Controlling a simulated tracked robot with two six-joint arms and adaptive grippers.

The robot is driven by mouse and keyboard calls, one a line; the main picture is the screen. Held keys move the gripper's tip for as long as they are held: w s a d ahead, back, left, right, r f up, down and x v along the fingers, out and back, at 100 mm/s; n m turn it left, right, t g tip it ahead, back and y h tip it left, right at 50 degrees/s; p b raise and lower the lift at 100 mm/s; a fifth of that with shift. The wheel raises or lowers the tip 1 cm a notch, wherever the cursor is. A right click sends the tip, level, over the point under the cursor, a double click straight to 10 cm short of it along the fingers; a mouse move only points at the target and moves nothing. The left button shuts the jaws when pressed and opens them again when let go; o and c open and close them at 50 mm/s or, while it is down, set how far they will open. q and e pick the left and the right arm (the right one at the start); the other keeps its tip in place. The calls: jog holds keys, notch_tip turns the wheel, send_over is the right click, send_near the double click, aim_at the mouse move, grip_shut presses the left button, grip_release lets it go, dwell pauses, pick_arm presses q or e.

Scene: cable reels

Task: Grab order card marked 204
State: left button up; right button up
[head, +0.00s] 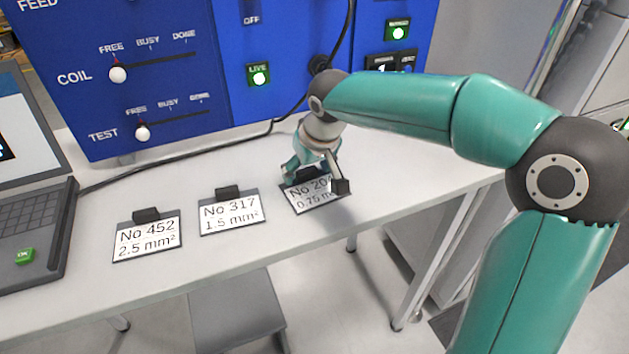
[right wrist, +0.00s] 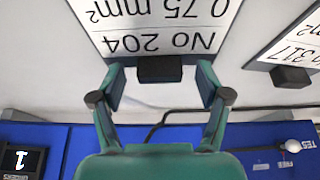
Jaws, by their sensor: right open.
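The order card marked No 204, 0.75 mm² (head: 314,198), lies on the white table at the right end of a row of cards. It has a black block-shaped grip at its top edge. My right gripper (head: 315,179) is over this card and partly covers it. In the right wrist view the card (right wrist: 160,40) appears upside down, and its black grip (right wrist: 160,69) sits between the two open fingers of my right gripper (right wrist: 160,88). The fingers look apart from the grip on both sides. My left gripper is not in view.
Card No 317 (head: 231,213) and card No 452 (head: 147,239) lie to the left on the table (head: 205,278). A laptop (head: 35,215) stands at the far left. A blue panel (head: 190,75) with sliders rises behind, and a black cable (head: 180,152) runs along its foot.

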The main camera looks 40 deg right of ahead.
jog(key=shift+f, duration=0.1)
jog(key=shift+c, duration=0.2)
jog(key=c, duration=1.2)
